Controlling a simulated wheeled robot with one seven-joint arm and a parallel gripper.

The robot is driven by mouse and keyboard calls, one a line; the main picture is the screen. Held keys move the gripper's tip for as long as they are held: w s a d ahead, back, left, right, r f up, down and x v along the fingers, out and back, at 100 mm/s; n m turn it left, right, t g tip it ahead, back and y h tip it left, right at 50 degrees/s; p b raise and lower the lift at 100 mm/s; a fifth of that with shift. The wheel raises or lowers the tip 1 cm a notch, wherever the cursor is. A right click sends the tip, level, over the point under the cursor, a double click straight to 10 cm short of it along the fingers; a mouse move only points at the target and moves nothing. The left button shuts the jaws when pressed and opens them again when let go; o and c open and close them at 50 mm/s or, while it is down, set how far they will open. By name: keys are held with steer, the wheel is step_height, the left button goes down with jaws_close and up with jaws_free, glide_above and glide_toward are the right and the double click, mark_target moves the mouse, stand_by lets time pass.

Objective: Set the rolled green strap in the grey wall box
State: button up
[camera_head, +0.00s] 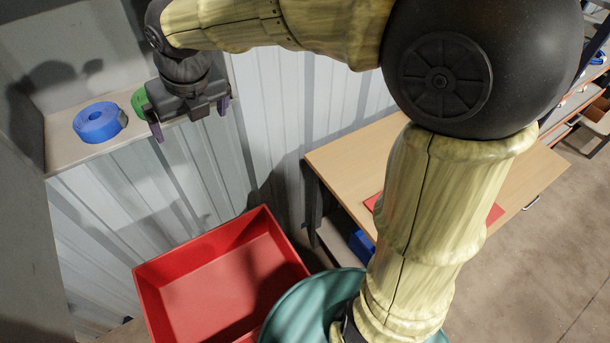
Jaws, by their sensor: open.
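The rolled green strap (138,103) stands on the light floor of a grey wall box (62,150), an open recess at the upper left. Most of the strap is hidden behind my gripper. My gripper (190,121) is open, with its two fingers spread apart and pointing down. It is at the front right of the recess, just right of the green strap in the picture. Nothing shows between the fingers. I cannot tell whether the gripper touches the strap.
A rolled blue strap (100,122) lies left of the green one. Below are a red open bin (285,245) and a teal round container (300,310). A wooden table (345,160) bears a red item (494,214). Shelves stand at the far right. The floor at right is clear.

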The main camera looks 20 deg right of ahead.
steer(key=s+d+f+n, duration=0.3)
steer(key=d+f+n, duration=0.2)
steer(key=n, duration=0.5)
steer(key=s+d+f+n+h, duration=0.1)
steer(key=s+d+f+n, duration=0.2)
steer(key=d+f+n, duration=0.3)
steer(key=s+d+f+n+g+h, duration=0.1)
steer(key=s+d+f+n, duration=0.3)
steer(key=d+n, duration=0.5)
step_height(320, 180, down, 2)
steer(key=n, duration=0.7)
steer(key=shift+d, duration=0.35)
steer(key=shift+w+f+b, duration=0.1)
steer(key=shift+f+b, duration=0.35)
